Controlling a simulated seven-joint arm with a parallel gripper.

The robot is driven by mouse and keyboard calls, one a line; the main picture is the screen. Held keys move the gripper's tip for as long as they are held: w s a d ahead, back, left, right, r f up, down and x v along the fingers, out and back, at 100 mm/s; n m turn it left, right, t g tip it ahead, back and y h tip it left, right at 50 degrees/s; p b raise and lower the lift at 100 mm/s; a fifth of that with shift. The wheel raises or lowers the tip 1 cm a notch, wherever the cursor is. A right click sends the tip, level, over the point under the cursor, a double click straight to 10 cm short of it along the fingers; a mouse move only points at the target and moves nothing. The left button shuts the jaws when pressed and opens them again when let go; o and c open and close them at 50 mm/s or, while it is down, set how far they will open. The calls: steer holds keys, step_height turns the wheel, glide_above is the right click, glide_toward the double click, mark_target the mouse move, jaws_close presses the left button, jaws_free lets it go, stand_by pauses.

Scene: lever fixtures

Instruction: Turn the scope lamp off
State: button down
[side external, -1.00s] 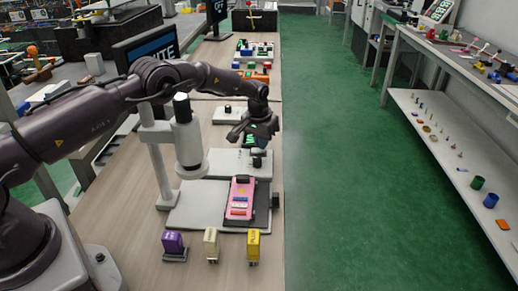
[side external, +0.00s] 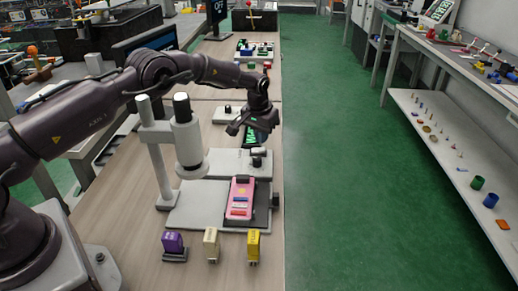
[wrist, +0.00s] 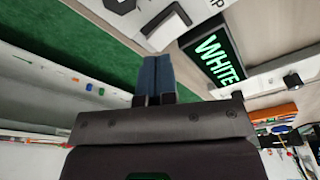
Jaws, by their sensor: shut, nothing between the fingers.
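The scope (side external: 187,140) stands left of centre in the side external view, with a white column and a white-and-black head over a grey base. A grey block with a black knob (side external: 258,153) sits behind the base. A dark screen with green letters (side external: 258,136) is beyond the knob, partly hidden by my arm. In the wrist view this kind of screen reads "WHITE" (wrist: 217,58). My gripper (side external: 234,130) is above the block, apart from the knob. Its blue fingertips (wrist: 155,75) are together and empty in the wrist view.
A pink device (side external: 240,198) lies on the scope's base. Purple (side external: 173,244), cream (side external: 211,243) and yellow (side external: 253,245) blocks stand along the near side. A small knob box (side external: 228,112) is behind. Green floor lies right of the table edge.

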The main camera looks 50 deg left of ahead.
steer(key=shift+r, duration=2.1)
steer(key=shift+r, duration=0.2)
step_height(320, 180, up, 13)
glide_above(262, 149)
steer(key=s+d, duration=0.2)
steer(key=s, duration=0.2)
steer(key=s+d+r+t, duration=0.1)
steer(key=s+d+r, duration=0.1)
steer(key=s+r, duration=0.35)
steer(key=s+d+r+m+t, duration=0.1)
steer(key=s+d+r+m, duration=0.15)
steer(key=s+r, duration=0.8)
steer(key=s+d+f+t, duration=0.1)
steer(key=s+f, duration=0.1)
steer(key=s, duration=0.8)
steer(key=s+d+f, duration=0.1)
steer(key=s+f, duration=0.2)
steer(key=s, duration=0.6)
steer(key=shift+s+d+t, duration=0.3)
steer(key=shift+s+t, duration=0.1)
